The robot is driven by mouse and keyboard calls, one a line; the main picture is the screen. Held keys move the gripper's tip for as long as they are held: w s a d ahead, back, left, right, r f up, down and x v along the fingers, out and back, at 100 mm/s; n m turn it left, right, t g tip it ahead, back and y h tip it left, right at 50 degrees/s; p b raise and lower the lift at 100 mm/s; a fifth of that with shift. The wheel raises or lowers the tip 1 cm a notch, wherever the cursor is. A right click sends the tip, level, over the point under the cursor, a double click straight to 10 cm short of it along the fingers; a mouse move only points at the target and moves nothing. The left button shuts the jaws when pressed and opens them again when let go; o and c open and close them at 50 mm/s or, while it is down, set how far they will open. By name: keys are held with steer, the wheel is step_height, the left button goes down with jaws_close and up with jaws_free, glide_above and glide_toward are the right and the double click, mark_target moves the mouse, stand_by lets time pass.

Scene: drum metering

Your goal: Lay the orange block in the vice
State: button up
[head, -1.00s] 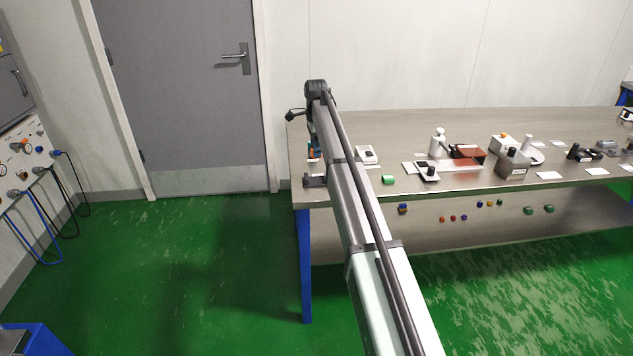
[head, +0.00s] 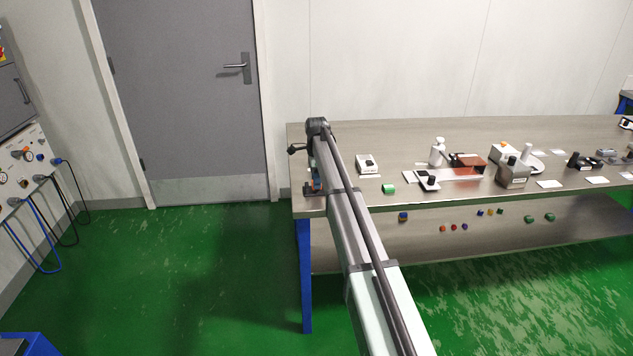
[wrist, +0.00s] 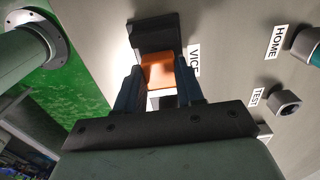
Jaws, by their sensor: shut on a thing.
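The orange block (wrist: 160,72) sits between the two dark blue fingers of my gripper (wrist: 160,85) in the wrist view, and the gripper is shut on it. A dark jaw of the vice (wrist: 153,34) shows just beyond the block, by the label reading VICE. The block overlaps the vice area in this view; I cannot tell whether it touches the vice or its bed. In the head view my gripper (head: 316,181) is low over the vice (head: 312,192) at the bench's left front corner, partly hidden by my arm. The block cannot be made out there.
A green piece (head: 389,189) and a white device (head: 367,164) lie right of the vice on the bench (head: 400,138). Several instruments stand farther right. The wrist view shows a grey fitting (wrist: 285,102) near the TEST label and a teal-and-grey cylinder (wrist: 307,46) by HOME.

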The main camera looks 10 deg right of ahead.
steer(key=shift+f, duration=0.35)
steer(key=shift+f, duration=0.1)
steer(key=o, duration=1)
step_height(320, 180, up, 12)
steer(key=shift+r, duration=0.1)
